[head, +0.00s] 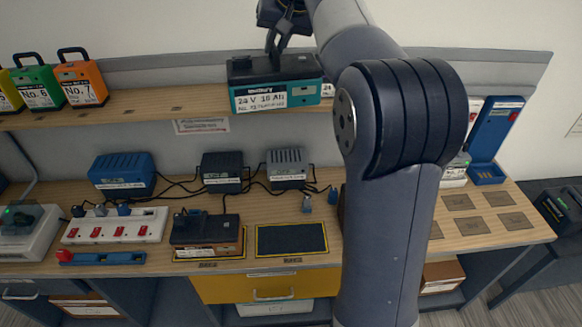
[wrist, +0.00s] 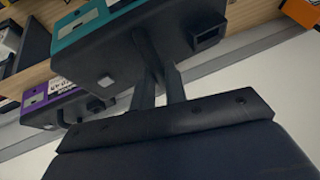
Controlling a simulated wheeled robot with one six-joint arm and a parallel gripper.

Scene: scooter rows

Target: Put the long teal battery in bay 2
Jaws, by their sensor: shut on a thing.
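The long teal battery (head: 275,95), black on top with a white 24 V 16 Ah label, is at the upper shelf in the head view. My gripper (head: 277,45) is above it, shut on its handle. The wrist view shows the black and teal battery (wrist: 110,45) at my gripper's fingers (wrist: 156,70). I cannot tell whether it touches the shelf. On the bench below are two yellow-edged bays. The right bay (head: 290,238) is an empty dark mat. Their small tags are too blurred to read.
Green (head: 38,87) and orange (head: 82,82) batteries stand on the upper shelf (head: 150,103) at left. A purple battery (wrist: 55,103) shows in the wrist view. Chargers with cables (head: 222,172) stand behind the bays. A white power strip (head: 115,228) is left of them.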

